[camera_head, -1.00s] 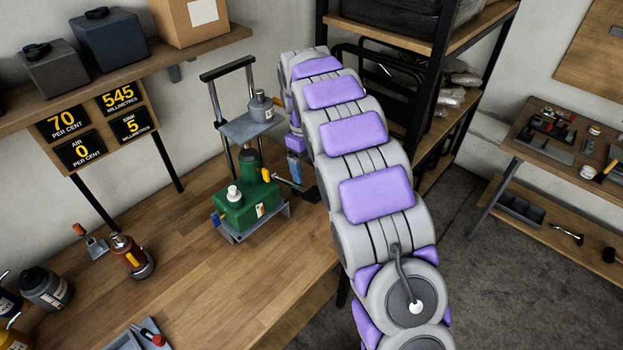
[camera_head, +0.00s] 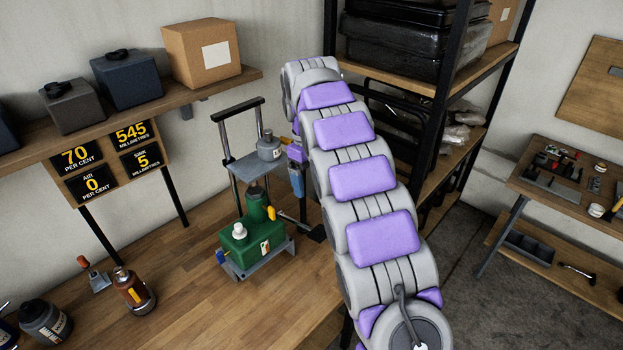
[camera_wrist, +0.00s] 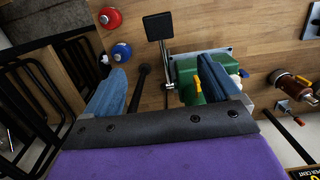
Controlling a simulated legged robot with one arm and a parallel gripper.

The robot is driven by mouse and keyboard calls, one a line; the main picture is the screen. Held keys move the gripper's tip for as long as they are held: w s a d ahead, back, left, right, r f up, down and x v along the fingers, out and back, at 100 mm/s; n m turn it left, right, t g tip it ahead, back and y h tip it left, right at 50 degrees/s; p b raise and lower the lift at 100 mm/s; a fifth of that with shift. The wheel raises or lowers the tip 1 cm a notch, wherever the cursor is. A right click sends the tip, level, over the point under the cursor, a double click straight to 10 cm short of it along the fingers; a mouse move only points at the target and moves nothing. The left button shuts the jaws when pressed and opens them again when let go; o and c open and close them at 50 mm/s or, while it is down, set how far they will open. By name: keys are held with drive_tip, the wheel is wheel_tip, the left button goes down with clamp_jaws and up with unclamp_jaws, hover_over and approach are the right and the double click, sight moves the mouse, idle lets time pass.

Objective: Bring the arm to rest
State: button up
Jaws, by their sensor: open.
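My gripper (camera_head: 297,178) hangs at the far end of my purple and grey arm, mostly hidden behind it in the head view. In the wrist view my gripper (camera_wrist: 163,88) has two blue fingers spread wide, with nothing held between them. A green hydraulic unit (camera_head: 240,250) stands on the bench beside the gripper, with a grey raised plate (camera_head: 256,166) on posts. In the wrist view the green unit (camera_wrist: 190,80) shows partly behind the right finger. A dark lever with a square black pad (camera_wrist: 158,26) shows beyond the fingers; I see no contact.
A display board (camera_head: 110,160) reads 70, 0, 545 and 5. A wall shelf (camera_head: 130,110) above it carries boxes. An orange-brown bottle (camera_head: 133,292) stands on the wooden bench (camera_head: 190,260). A black-framed rack (camera_head: 440,110) stands close to my arm's right. A red knob (camera_wrist: 110,17) lies near the gripper.

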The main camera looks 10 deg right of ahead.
idle(0.4)
drive_tip(key=s+d+r+m+b, duration=0.1)
drive_tip(key=s+d+m+b, duration=0.1)
drive_tip(key=s, duration=0.9)
drive_tip(key=s+d+m+b, duration=0.1)
drive_tip(key=s+m, duration=0.1)
drive_tip(key=s, duration=0.9)
drive_tip(key=s+f+m+b, duration=0.1)
drive_tip(key=s+f, duration=0.3)
drive_tip(key=s, duration=0.7)
drive_tip(key=s+f+m+b, duration=0.2)
drive_tip(key=s+f, duration=0.3)
drive_tip(key=s, duration=0.7)
drive_tip(key=shift+a+f+g+y, duration=0.2)
drive_tip(key=shift+a+g+y, duration=0.1)
drive_tip(key=shift+y, duration=0.1)
